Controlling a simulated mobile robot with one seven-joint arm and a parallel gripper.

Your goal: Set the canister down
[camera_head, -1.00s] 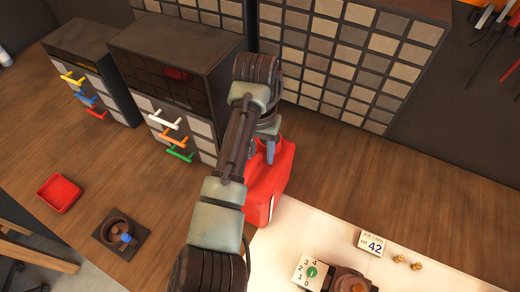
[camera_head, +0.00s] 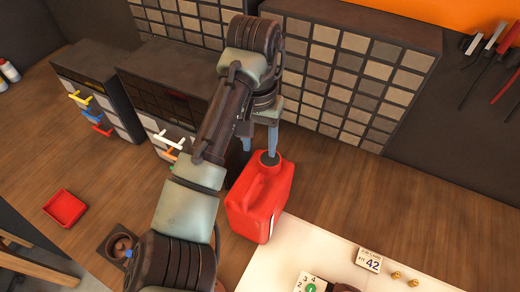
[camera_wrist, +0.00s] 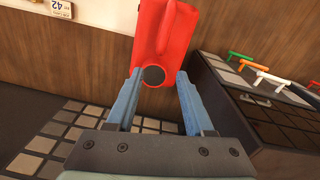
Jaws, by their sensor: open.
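The red canister (camera_head: 262,205) stands upright on the wooden bench, at the left edge of the white mat (camera_head: 300,247). I cannot tell whether part of its base is on the mat. Its dark cap shows on top. My gripper (camera_head: 260,148) is open above the canister, with its blue fingers apart. In the wrist view the canister (camera_wrist: 165,38) lies beyond the open fingertips (camera_wrist: 158,75), with the round dark cap between them. Nothing is held.
Drawer cabinets with coloured handles (camera_head: 176,138) stand behind and left of the canister. A larger drawer wall (camera_head: 350,75) is at the back. A red tray (camera_head: 65,207) sits at left. A card marked 42 (camera_head: 369,260) and brass fittings (camera_head: 403,278) are at right.

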